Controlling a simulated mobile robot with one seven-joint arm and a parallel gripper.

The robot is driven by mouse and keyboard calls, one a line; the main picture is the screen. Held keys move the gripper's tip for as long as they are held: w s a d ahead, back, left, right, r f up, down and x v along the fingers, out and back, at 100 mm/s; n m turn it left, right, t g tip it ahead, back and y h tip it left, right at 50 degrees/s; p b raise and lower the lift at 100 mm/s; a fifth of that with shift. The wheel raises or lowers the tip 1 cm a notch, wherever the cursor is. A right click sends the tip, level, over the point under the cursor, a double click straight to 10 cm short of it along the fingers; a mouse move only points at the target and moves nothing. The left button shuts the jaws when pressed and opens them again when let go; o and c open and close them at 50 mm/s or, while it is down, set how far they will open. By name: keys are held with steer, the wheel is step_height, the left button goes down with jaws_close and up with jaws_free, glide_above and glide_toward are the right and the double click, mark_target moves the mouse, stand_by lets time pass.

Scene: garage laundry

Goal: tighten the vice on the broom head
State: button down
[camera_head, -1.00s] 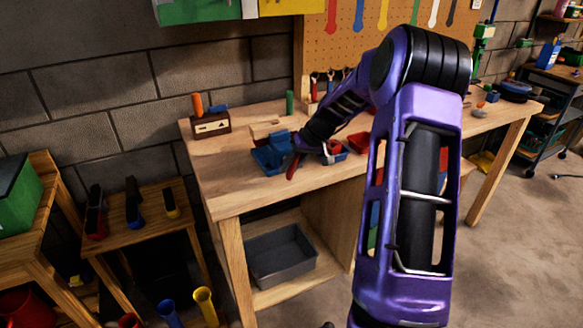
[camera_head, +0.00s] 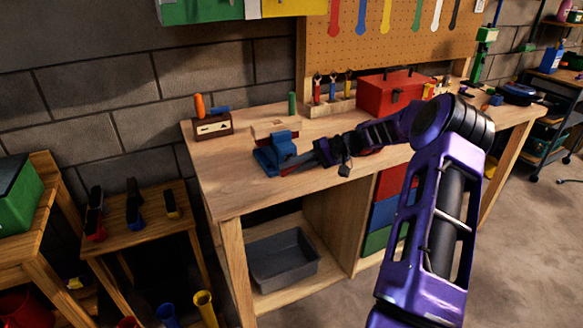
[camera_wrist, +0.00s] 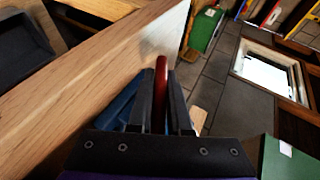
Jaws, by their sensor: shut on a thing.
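The blue vice (camera_head: 272,156) stands on the left part of the workbench, and part of it also shows in the wrist view (camera_wrist: 122,104). A pale wooden piece (camera_head: 268,128), apparently the broom head, is at the top of the vice; the exact contact with the jaws is too small to tell. My gripper (camera_head: 310,158) is just right of the vice, reaching in low from the right. In the wrist view its two dark fingers (camera_wrist: 160,88) are shut on the red vice handle (camera_wrist: 161,72), which stands out between them.
A wooden box (camera_head: 212,125) with an orange-handled tool is left of the vice. A red toolbox (camera_head: 393,92) and a rack of pliers (camera_head: 332,105) stand behind my arm. The bench's front left top (camera_head: 235,185) is clear. A grey bin (camera_head: 282,262) sits on the shelf below.

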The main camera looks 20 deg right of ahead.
stand_by(0.6)
steer(key=c, duration=0.8)
jaws_free()
steer(key=shift+c, duration=0.2)
steer(key=shift+d+y, duration=0.1)
steer(key=shift+y, duration=0.2)
steer(key=v, duration=1.7)
steer(key=shift+s+r, duration=0.15)
steer(key=shift+s, duration=0.05)
steer(key=shift+d, duration=0.1)
